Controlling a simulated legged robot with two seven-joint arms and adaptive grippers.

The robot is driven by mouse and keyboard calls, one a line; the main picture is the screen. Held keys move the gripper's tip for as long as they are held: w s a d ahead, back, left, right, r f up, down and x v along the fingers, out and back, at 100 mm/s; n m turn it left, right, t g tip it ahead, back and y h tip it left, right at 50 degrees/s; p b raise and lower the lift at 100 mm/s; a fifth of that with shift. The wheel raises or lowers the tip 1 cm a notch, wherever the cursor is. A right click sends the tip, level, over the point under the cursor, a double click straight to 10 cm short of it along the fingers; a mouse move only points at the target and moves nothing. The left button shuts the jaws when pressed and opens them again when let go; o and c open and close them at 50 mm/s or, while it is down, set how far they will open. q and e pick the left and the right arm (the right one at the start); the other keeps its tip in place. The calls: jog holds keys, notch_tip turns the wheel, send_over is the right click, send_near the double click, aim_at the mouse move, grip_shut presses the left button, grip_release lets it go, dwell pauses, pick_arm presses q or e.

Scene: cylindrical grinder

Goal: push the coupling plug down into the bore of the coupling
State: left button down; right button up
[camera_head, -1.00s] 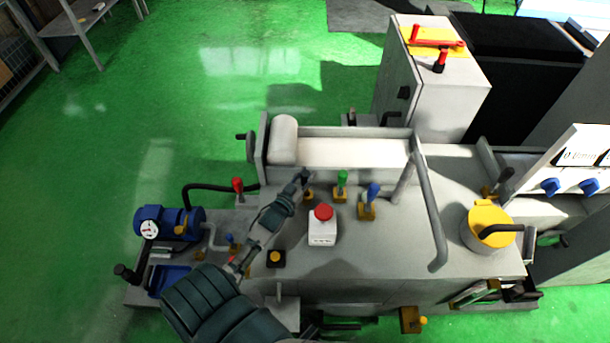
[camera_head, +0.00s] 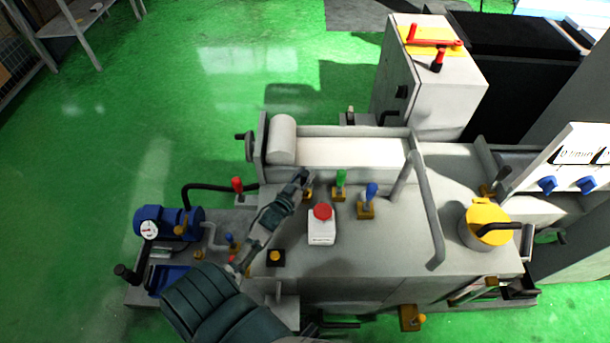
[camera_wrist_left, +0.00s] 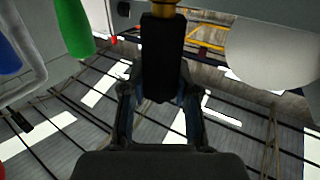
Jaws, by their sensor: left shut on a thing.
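My left gripper (camera_head: 303,178) is in the middle of the head view, over the machine's top, beside the green-knobbed lever. It is shut on a black block-shaped piece (camera_wrist_left: 162,60), which I take to be the coupling plug. In the left wrist view this piece stands between the two fingers, and a brass-coloured part (camera_wrist_left: 163,6) meets its far end. In the head view a small brass-coloured base (camera_head: 308,194) shows just below the fingertips. The bore itself is hidden, so I cannot tell how deep the plug sits. My right gripper is not in view.
The green-knobbed lever (camera_head: 341,179) and blue-knobbed lever (camera_head: 371,191) stand close on the right. A red button on a white box (camera_head: 321,226) is in front. A white roller (camera_head: 283,139) lies behind. A grey rail (camera_head: 433,215) rises farther right.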

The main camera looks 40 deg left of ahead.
pick_arm(q)
jog(key=shift+a+p, duration=0.2)
jog(key=shift+p, duration=0.1)
jog(key=shift+f, duration=0.1)
jog(key=shift+d, duration=0.2)
jog(key=shift+f, duration=0.2)
jog(key=shift+a+f+b, duration=0.1)
jog(key=shift+f+b, duration=0.35)
